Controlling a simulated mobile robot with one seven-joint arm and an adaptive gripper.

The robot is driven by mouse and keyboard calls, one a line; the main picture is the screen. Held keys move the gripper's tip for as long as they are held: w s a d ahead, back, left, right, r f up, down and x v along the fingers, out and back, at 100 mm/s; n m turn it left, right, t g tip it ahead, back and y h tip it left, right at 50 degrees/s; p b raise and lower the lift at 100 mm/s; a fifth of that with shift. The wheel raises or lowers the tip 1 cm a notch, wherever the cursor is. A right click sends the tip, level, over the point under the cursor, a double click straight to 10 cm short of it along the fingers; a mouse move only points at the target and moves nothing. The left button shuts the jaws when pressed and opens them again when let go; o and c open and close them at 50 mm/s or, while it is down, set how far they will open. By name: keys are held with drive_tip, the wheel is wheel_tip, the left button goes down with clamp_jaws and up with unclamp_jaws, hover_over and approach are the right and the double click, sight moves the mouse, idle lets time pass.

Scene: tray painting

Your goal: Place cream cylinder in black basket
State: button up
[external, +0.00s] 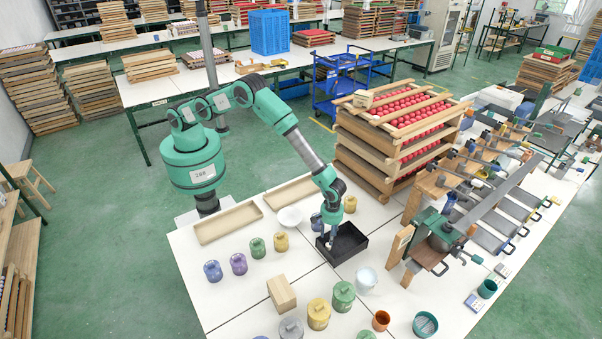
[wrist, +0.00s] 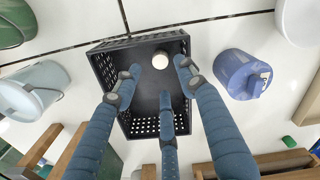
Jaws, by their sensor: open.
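The black basket (external: 352,253) stands on the white table in the external view, and it fills the middle of the wrist view (wrist: 148,90). The cream cylinder (wrist: 160,60) shows in the wrist view as a small pale round end inside the basket, near its far wall. My gripper (wrist: 160,80) is open, with its three blue fingers spread over the basket and apart from the cylinder. In the external view my gripper (external: 331,238) points down at the basket's left part.
A blue jar (wrist: 241,74) stands right of the basket in the wrist view, and a pale bucket (wrist: 34,90) stands left. A white bowl (external: 290,217) and wooden trays (external: 228,222) lie nearby. Stacked wooden frames (external: 385,165) rise behind the basket.

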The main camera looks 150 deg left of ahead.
sight(328, 245)
drive_tip(key=shift+r, duration=2.7)
